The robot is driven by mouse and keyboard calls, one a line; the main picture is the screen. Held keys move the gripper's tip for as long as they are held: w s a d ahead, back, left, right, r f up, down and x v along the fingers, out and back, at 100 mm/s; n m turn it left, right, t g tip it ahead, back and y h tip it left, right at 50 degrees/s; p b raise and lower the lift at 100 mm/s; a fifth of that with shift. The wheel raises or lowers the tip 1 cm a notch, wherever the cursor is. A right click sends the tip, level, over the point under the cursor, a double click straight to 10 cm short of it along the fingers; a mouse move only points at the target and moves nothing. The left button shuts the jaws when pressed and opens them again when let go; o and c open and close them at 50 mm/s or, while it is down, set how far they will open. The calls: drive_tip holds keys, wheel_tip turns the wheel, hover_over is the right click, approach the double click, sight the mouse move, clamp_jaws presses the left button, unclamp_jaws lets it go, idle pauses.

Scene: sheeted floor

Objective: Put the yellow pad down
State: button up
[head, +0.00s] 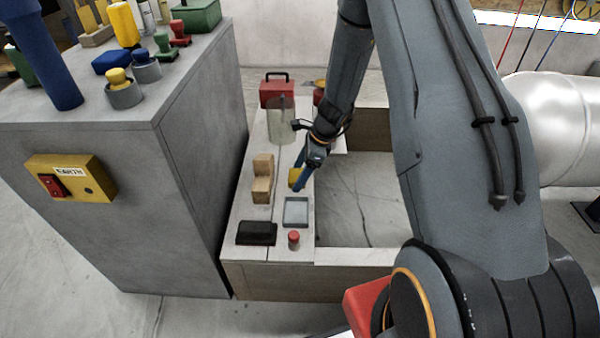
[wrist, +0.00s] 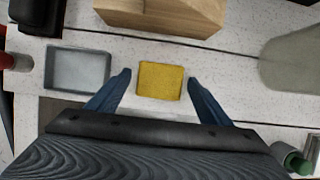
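The yellow pad (wrist: 160,81) lies flat between my gripper's two blue fingers in the wrist view, with a gap on each side. In the head view the pad (head: 293,176) shows partly behind the fingers, on the pale bench top. My gripper (wrist: 159,76) is open and points down at the pad; it also shows in the head view (head: 300,182). The fingers do not touch the pad. A shallow grey tray (wrist: 78,69) sits just left of the left finger in the wrist view, and in front of the gripper in the head view (head: 296,211).
A wooden stepped block (head: 262,180) stands close beside the pad. A black object (head: 257,233) and a red-topped item (head: 293,240) stand near the tray. A clear container (head: 281,120) and a red box (head: 277,92) are farther back. A grey cabinet (head: 190,130) rises at left.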

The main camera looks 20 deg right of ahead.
drive_tip(key=p+v, duration=0.5)
drive_tip(key=v, duration=0.7)
drive_tip(key=s+a+r+n+g+h, duration=0.1)
drive_tip(key=s+a+r+n, duration=0.45)
drive_tip(key=a, duration=0.45)
drive_tip(key=s+a+r+n+g+h, duration=0.1)
drive_tip(key=s+a+r+n, duration=0.3)
drive_tip(key=s+a+n, duration=0.4)
drive_tip(key=s+a+r+n+h, duration=0.1)
drive_tip(key=s+a+r+n, duration=0.2)
drive_tip(key=s+n, duration=0.4)
drive_tip(key=s+a+r+n, duration=0.3)
drive_tip(key=s+a+n, duration=0.2)
drive_tip(key=s, duration=0.8)
drive_tip(key=n, duration=0.3)
drive_tip(key=shift+s+r+t+h, duration=0.25)
drive_tip(key=shift+s+t+h, duration=0.05)
drive_tip(key=shift+h, duration=0.1)
drive_tip(key=shift+a, duration=0.15)
